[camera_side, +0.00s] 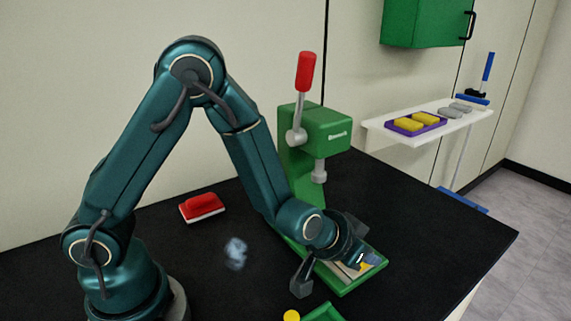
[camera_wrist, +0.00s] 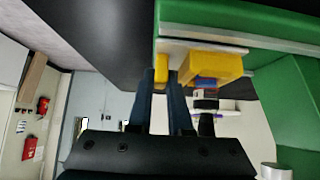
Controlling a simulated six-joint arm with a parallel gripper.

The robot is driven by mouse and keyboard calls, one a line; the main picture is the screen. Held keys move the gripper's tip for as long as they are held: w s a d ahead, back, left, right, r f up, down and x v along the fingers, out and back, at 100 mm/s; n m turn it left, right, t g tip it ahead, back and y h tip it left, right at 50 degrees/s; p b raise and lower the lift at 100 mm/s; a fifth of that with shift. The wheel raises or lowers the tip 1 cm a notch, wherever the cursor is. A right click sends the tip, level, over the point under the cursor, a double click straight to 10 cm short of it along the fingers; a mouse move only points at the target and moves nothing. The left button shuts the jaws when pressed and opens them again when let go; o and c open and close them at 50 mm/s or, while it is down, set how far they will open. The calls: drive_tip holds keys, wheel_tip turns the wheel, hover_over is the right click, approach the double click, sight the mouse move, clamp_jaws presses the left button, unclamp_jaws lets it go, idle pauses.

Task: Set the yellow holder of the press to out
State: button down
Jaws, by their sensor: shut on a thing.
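The green press (camera_side: 325,125) stands on the black bench, with its red-knobbed lever (camera_side: 305,72) upright. Its green base reaches forward, and part of the yellow holder (camera_side: 369,259) shows there beside my gripper (camera_side: 358,261). In the wrist view the yellow holder (camera_wrist: 210,66) is a block under a pale plate, with a narrow yellow tab (camera_wrist: 161,70) to its left. My gripper (camera_wrist: 162,85) is shut on this tab, one dark finger on each side. My wrist hides much of the base and holder in the side view.
A red and white brush-like object (camera_side: 202,207) and a pale bluish patch (camera_side: 236,252) lie on the bench. A green object (camera_side: 326,313) is cut off at the bottom edge. At right, a white shelf (camera_side: 400,133) holds a purple tray (camera_side: 412,130) with yellow blocks.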

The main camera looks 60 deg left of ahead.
drive_tip(key=shift+d, duration=0.3)
drive_tip(key=c, duration=1.1)
unclamp_jaws()
drive_tip(key=shift+a, duration=0.1)
drive_tip(key=shift+r, duration=0.1)
drive_tip(key=shift+v, duration=2.5)
